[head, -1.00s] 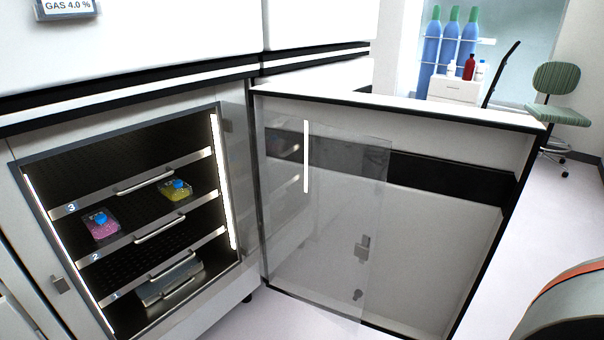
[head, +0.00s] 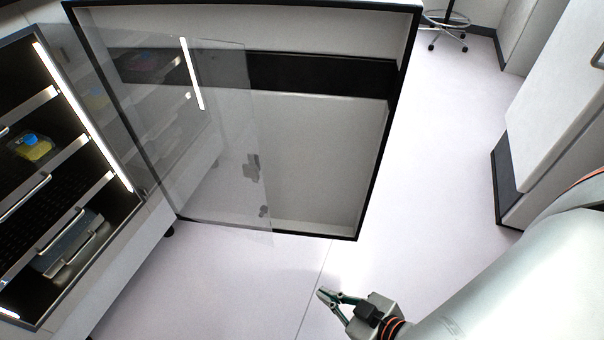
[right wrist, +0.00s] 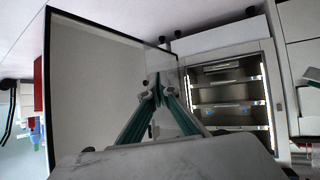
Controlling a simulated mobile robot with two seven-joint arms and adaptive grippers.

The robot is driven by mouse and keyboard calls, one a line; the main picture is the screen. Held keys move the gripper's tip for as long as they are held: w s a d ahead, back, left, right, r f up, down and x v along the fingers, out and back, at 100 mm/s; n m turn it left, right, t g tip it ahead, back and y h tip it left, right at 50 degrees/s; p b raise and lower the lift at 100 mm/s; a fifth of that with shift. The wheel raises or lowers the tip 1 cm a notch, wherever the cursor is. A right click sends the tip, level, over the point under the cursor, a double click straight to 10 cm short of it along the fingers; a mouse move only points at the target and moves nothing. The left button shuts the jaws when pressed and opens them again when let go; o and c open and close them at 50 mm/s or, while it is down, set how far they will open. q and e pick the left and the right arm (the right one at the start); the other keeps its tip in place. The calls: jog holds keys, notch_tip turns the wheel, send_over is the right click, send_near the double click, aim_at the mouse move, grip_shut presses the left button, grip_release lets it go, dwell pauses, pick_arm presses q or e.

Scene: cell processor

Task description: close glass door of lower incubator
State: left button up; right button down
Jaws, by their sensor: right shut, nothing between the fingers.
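The lower incubator's inner glass door (head: 215,150) stands swung open in the head view, a clear pane with a small latch (head: 251,168) near its free edge. The outer solid door (head: 330,150) stands open behind it. The incubator chamber (head: 50,180) is open at the left, with lit shelves; it also shows in the right wrist view (right wrist: 228,95). My right gripper (head: 325,298) is shut and empty, low in front of the doors and apart from the glass in the head view. My left gripper is not in view.
A yellow flask (head: 32,147) sits on a shelf inside. A white cabinet (head: 550,120) stands at the right. The floor (head: 440,150) between it and the doors is clear. A chair base (head: 447,28) is at the back.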

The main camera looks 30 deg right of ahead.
jog(key=w+d+f+m+y+b, duration=0.15)
jog(key=w+m+y, duration=0.35)
jog(key=w+m, duration=0.6)
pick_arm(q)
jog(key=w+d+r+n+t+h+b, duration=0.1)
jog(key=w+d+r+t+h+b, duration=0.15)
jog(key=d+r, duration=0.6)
pick_arm(e)
jog(key=w+d+r+y+b, duration=0.2)
jog(key=w+d+r+y, duration=0.15)
jog(key=w, duration=0.35)
jog(key=w+d+r+y+b, duration=0.2)
jog(key=w+d+r+y, duration=0.1)
jog(key=w+r, duration=0.25)
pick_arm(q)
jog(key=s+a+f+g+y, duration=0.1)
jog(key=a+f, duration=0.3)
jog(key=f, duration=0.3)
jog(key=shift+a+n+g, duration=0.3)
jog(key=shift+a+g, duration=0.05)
pick_arm(e)
jog(key=x, duration=1)
jog(key=shift+w+d+f, duration=0.15)
jog(key=shift+d+f, duration=0.05)
jog(key=shift+f, duration=0.2)
pick_arm(q)
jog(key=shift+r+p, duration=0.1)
jog(key=shift+p, duration=0.2)
pick_arm(e)
jog(key=shift+a, duration=0.1)
